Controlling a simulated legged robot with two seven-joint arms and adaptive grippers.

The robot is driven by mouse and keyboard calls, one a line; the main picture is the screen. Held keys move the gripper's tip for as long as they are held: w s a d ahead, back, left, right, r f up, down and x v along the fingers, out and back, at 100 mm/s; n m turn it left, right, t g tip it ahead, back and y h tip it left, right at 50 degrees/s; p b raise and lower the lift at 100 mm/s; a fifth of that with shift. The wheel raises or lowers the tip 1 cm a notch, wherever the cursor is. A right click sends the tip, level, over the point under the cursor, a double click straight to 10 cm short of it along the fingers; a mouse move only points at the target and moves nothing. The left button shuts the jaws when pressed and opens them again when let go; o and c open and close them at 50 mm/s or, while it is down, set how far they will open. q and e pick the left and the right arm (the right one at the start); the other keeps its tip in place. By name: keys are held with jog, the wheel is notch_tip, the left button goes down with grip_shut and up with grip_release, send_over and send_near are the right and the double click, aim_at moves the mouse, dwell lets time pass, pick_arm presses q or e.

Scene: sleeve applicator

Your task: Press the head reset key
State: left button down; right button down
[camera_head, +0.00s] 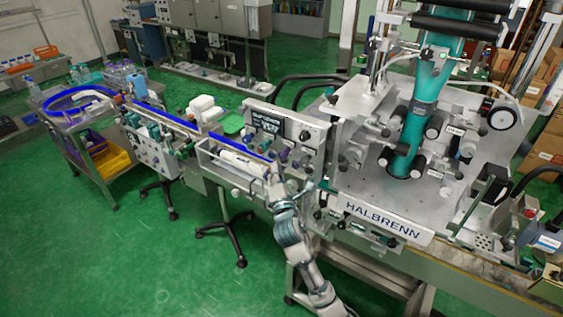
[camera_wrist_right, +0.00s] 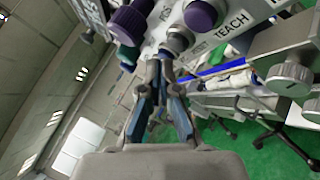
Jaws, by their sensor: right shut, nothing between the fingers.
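The control panel (camera_head: 313,130) of the machine stands at the middle of the head view, with a dark display and a row of knobs below it. My right arm reaches up to it from below, and my right gripper (camera_head: 273,172) is close under the panel's lower edge. In the right wrist view, the shut, empty fingertips (camera_wrist_right: 160,62) are just below a grey round key or knob (camera_wrist_right: 179,39) on the panel face. I cannot tell whether they touch it. Purple knobs (camera_wrist_right: 201,15) sit beside it, near a "TEACH" label. Which one is the head reset key is not clearly readable. My left gripper is out of view.
A conveyor with a blue rail (camera_head: 165,116) and a white roll (camera_head: 243,162) lie left of the gripper. Metal thumb knobs (camera_wrist_right: 290,78) stick out at the right in the wrist view. The HALBRENN machine plate (camera_head: 382,219) is to the right. Green floor is free at front left.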

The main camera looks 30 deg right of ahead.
jog(key=shift+d, duration=0.25)
jog(key=shift+a, duration=0.2)
jog(key=shift+w+d+r+p, duration=0.1)
jog(key=shift+d+p, duration=0.3)
jog(key=shift+p, duration=0.05)
jog(key=shift+d, duration=0.1)
jog(key=shift+w+d, duration=0.2)
jog(key=shift+d, duration=0.1)
dwell(0.7)
jog(key=shift+s+a, duration=0.1)
jog(key=shift+a, duration=0.05)
jog(key=shift+s+a+p, duration=0.25)
jog(key=shift+a+p, duration=0.2)
jog(key=shift+a, duration=0.15)
